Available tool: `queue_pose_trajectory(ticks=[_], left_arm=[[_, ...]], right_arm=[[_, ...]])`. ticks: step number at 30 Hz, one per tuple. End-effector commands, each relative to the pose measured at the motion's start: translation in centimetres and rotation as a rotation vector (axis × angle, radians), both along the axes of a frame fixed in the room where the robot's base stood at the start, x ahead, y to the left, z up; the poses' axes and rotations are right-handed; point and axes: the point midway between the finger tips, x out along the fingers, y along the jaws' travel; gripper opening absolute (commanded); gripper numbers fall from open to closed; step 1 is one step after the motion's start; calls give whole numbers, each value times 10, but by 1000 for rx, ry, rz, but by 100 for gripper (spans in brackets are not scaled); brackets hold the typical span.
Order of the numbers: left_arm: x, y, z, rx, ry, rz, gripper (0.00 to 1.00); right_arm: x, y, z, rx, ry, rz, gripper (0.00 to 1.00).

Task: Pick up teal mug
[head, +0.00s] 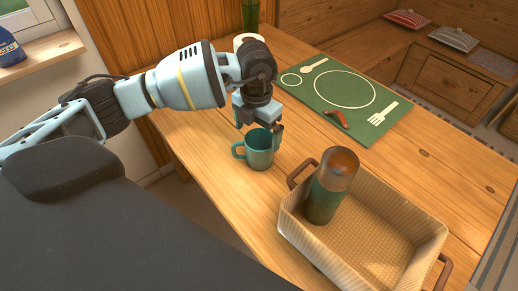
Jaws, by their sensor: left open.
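The teal mug (260,153) stands upright on the wooden table (219,190), with its handle toward the left. My left gripper (258,127) points down right over the mug's rim. It is open; one finger shows at the mug's right rim and the other is hard to make out. I cannot tell whether the fingers touch the mug. My right gripper is not in view.
A tray (288,222) with leather pulls holds a green bottle (322,203) with a brown top, right of the mug. A green placemat (389,124) with a small red object (336,118) lies behind. Another green bottle (251,14) stands at the back.

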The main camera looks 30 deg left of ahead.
Motion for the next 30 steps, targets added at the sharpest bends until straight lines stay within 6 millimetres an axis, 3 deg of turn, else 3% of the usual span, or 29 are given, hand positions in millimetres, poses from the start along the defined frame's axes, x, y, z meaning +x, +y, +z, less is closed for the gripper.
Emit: queue_pose_trajectory(ticks=[10,19,28,30], left_arm=[[0,-2,-21,0,2,-1,100],[2,-5,-59,0,2,1,100],[2,-5,-65,1,0,-1,100],[2,-5,-65,1,0,0,93]], right_arm=[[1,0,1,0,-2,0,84],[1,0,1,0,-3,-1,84],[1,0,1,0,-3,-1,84],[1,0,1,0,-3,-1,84]])
